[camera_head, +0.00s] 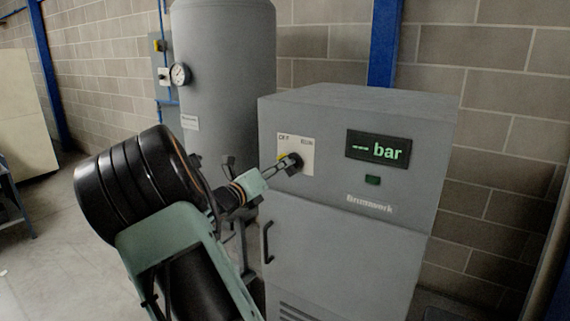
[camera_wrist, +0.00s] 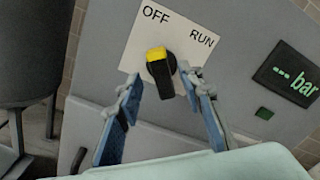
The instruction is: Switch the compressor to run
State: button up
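The selector switch is a black knob with a yellow end, on a white plate (camera_head: 307,151) marked OFF and RUN on the grey compressor cabinet (camera_head: 345,226). In the wrist view the knob (camera_wrist: 162,78) has its yellow end pointing up toward OFF, and RUN stands to the upper right on the plate (camera_wrist: 181,22). My gripper (camera_head: 279,167) reaches the knob from the left in the head view. In the wrist view my gripper (camera_wrist: 160,84) is open, with one fingertip on each side of the knob. A gap shows on the left; contact on the right is unclear.
The cabinet's display (camera_head: 378,148) shows dashes and "bar" in green, with a small green button (camera_head: 372,180) below it. A grey tank (camera_head: 226,80) with a gauge (camera_head: 180,75) stands behind. A door handle (camera_head: 267,243) juts out below the switch.

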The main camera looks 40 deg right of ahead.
jog(key=x, duration=0.4)
jog(key=shift+w+d, duration=0.1)
jog(key=shift+d, duration=0.3)
grip_shut()
